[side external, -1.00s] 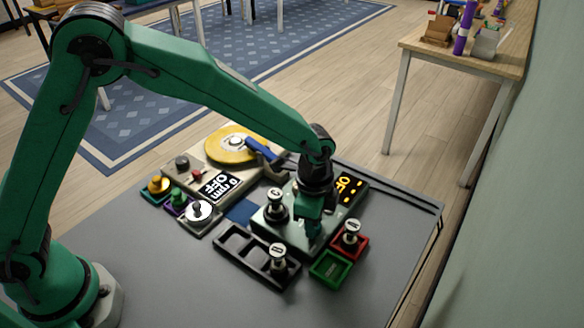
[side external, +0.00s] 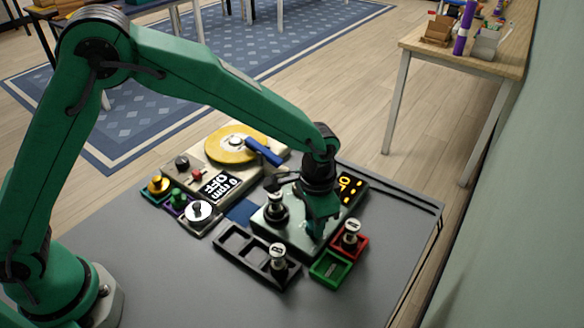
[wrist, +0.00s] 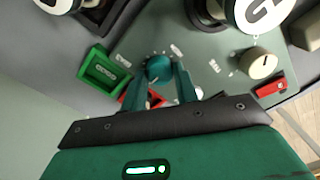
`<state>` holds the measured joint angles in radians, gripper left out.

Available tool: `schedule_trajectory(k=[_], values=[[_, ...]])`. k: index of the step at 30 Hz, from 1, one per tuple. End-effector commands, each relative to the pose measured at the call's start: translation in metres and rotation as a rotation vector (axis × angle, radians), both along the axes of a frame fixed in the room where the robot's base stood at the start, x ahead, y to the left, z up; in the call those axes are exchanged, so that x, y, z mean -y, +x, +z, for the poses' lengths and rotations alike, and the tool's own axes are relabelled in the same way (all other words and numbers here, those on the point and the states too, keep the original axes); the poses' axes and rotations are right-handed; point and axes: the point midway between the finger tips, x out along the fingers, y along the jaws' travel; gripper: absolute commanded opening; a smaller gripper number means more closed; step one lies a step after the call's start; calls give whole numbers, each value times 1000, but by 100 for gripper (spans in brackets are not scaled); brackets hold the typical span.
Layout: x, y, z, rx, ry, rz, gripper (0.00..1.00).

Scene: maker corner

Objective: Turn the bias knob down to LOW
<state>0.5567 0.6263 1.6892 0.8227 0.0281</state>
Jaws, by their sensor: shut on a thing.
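In the wrist view a teal knob (wrist: 160,70) on the grey-green machine panel (wrist: 205,55) sits between the two fingertips of my gripper (wrist: 161,84). The fingers are shut on the knob's sides. A light pointer mark shows on the knob, and small white labels surround it, too tilted and small to read surely. In the side external view my gripper (side external: 317,226) is down on the right part of the machine (side external: 275,228), and the knob is hidden behind it.
A cream knob (wrist: 262,65) and a red switch (wrist: 270,88) are near my gripper. A green tray (side external: 331,268) and a red tray (side external: 351,243) holding a stamp-like piece stand beside the machine. A black tray (side external: 229,245) is in front.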

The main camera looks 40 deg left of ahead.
Motion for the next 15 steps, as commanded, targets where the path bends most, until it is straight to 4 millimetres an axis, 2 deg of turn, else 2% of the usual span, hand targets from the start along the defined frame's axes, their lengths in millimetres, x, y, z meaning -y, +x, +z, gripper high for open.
schedule_trajectory(k=[1,13,14,15], values=[[2,-5,-2,-8,6,-1,7],[2,-5,-2,-11,7,7,7],[2,-5,-2,-11,7,7,33],[2,-5,-2,-11,7,6,41]])
